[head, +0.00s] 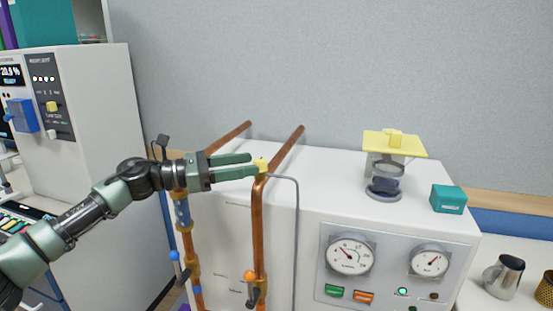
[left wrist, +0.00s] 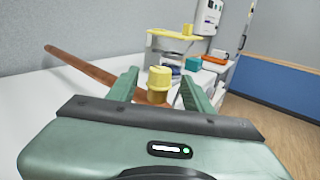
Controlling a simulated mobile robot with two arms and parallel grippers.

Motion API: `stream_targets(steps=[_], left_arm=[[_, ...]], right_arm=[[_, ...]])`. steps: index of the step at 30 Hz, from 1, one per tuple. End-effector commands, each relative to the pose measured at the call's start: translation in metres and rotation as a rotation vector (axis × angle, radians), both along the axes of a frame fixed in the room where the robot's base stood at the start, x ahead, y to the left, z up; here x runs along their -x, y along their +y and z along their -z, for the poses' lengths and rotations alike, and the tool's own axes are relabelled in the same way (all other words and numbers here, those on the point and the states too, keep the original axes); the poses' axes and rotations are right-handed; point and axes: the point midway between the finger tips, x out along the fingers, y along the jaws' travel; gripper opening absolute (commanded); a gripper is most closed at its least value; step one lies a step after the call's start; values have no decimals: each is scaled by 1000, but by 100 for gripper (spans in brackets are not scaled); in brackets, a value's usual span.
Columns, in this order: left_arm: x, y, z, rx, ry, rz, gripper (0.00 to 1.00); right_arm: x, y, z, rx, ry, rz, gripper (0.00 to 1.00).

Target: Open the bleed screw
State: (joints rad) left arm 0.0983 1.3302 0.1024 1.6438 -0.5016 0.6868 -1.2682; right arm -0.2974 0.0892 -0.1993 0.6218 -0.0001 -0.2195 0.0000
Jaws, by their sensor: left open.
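The bleed screw looks to be the small yellow knob (head: 262,164) on top of the right copper pipe (head: 259,215). My left gripper (head: 251,165) reaches in from the left, level, with its green fingertips right at the knob. In the left wrist view the yellow knob (left wrist: 160,78) shows between the two fingers of the open left gripper (left wrist: 160,83), with a gap on each side. I cannot tell whether a finger touches it. My right gripper is in neither view.
A white cabinet (head: 340,205) with gauges stands behind and right of the pipes. On it are a yellow-lidded glass apparatus (head: 395,141) and a teal box (head: 448,199). Valves with a blue handle (head: 174,256) and an orange handle (head: 249,275) sit lower on the pipes.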

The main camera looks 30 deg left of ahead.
Motion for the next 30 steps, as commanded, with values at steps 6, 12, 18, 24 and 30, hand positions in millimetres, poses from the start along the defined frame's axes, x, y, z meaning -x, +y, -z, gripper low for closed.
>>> stream_targets(steps=[6,12,18,24,30], left_arm=[[-15,-14,-7,3,-5,3,51],[-33,-29,-6,7,-2,2,51],[-49,-42,-4,6,0,2,51],[-54,-47,-1,3,1,2,51],[-54,-47,0,3,1,1,51]], right_arm=[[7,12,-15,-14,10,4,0],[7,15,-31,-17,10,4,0],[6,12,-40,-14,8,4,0],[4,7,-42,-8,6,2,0],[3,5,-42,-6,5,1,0]])
